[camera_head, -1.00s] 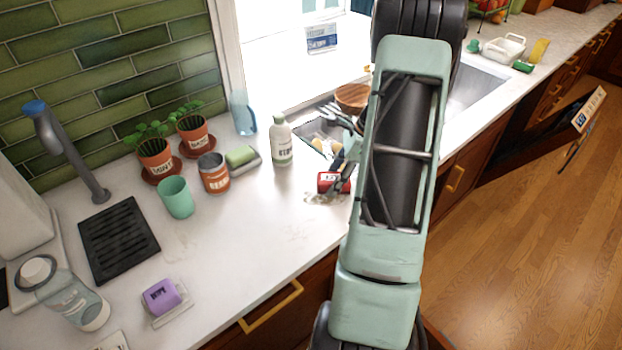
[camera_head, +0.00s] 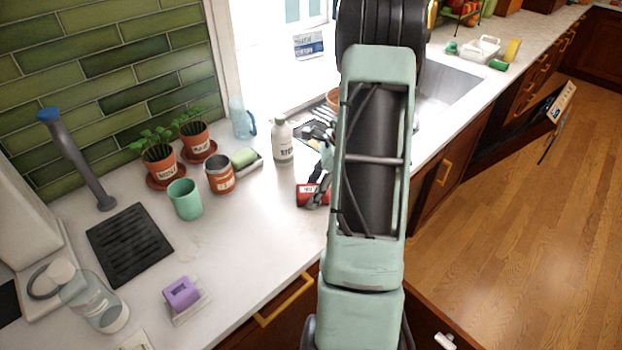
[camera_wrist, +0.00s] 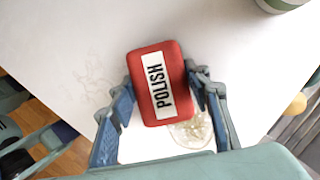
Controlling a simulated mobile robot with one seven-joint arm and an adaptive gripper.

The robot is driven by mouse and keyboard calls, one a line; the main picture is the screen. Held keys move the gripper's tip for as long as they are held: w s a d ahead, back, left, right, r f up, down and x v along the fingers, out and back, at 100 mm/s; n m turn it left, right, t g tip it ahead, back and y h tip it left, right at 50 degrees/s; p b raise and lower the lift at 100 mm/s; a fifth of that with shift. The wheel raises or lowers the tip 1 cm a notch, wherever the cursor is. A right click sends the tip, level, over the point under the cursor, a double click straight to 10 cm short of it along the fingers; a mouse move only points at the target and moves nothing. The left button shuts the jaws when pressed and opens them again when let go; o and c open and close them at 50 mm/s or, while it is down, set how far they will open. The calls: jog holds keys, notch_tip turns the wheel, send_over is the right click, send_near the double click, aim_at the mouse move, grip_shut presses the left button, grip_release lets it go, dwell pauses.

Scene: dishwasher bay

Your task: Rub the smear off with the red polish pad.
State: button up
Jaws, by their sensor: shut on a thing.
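The red polish pad (camera_wrist: 158,84), with a white "POLISH" label, is gripped between the blue-grey fingers of my gripper (camera_wrist: 161,80). In the head view the pad (camera_head: 307,194) is at or just above the white counter, left of my arm; I cannot tell whether it touches. A brownish, ring-like smear (camera_wrist: 192,131) shows on the counter beside the pad's lower edge in the wrist view, partly covered by pad and finger. A fainter mark (camera_wrist: 97,75) lies left of the pad. In the head view my arm and gripper hide the brownish smear.
A white bottle (camera_head: 283,141) and a green sponge on a holder (camera_head: 244,158) stand behind the pad. A orange-brown can (camera_head: 220,174), green cup (camera_head: 185,199) and potted plants are left. A purple block (camera_head: 181,293) sits at front left. The sink (camera_head: 440,95) is right.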

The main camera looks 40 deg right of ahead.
jog(key=shift+s+a, duration=0.1)
jog(key=shift+a, duration=0.35)
notch_tip(320, 180, up, 3)
jog(key=shift+f+p, duration=0.2)
jog(key=shift+p, duration=0.6)
jog(key=shift+r+p, duration=1.85)
jog(key=shift+r, duration=0.85)
